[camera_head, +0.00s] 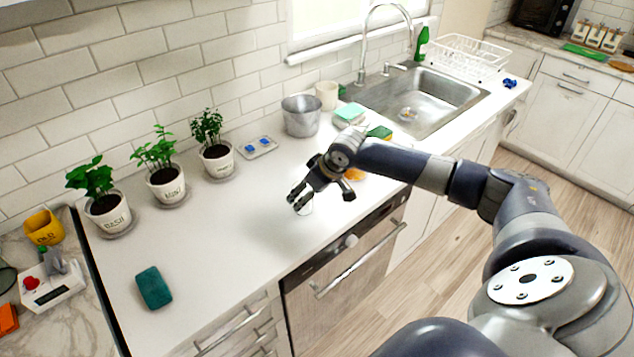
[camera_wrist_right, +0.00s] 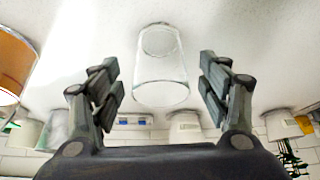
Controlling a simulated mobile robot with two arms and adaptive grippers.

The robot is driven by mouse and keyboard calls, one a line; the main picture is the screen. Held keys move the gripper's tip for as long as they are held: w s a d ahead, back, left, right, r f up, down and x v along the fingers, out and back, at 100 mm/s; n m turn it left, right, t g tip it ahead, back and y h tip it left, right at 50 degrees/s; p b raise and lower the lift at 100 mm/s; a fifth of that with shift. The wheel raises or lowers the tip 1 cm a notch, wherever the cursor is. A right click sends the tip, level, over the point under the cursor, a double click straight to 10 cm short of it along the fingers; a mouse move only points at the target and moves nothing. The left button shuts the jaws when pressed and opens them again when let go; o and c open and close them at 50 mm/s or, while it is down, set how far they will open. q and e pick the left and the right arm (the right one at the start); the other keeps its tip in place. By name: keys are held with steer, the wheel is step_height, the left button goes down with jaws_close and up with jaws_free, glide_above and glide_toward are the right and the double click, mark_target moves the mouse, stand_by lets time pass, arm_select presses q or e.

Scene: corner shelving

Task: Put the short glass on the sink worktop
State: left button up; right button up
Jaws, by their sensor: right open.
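The short glass (camera_wrist_right: 160,72) is clear and empty. In the right wrist view it stands between the two spread fingers of my right gripper (camera_wrist_right: 160,85), with a visible gap on each side. In the head view the glass (camera_head: 306,208) shows faintly on the white sink worktop (camera_head: 235,240), partly covered by the gripper. My right gripper (camera_head: 320,195) is open, low over the worktop, and the fingers do not appear to touch the glass. My left gripper is not in view.
An amber thing (camera_head: 355,174) stands just right of the gripper. A metal pot (camera_head: 301,117), potted herbs (camera_head: 165,184) and a small tray (camera_head: 257,148) stand along the wall. The sink (camera_head: 425,100) lies beyond. A teal sponge (camera_head: 153,288) lies front left; the worktop between is clear.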

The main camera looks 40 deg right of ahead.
steer(key=b+v, duration=0.1)
steer(key=v, duration=0.9)
steer(key=shift+s+r+b, duration=0.2)
steer(key=shift+b, duration=0.2)
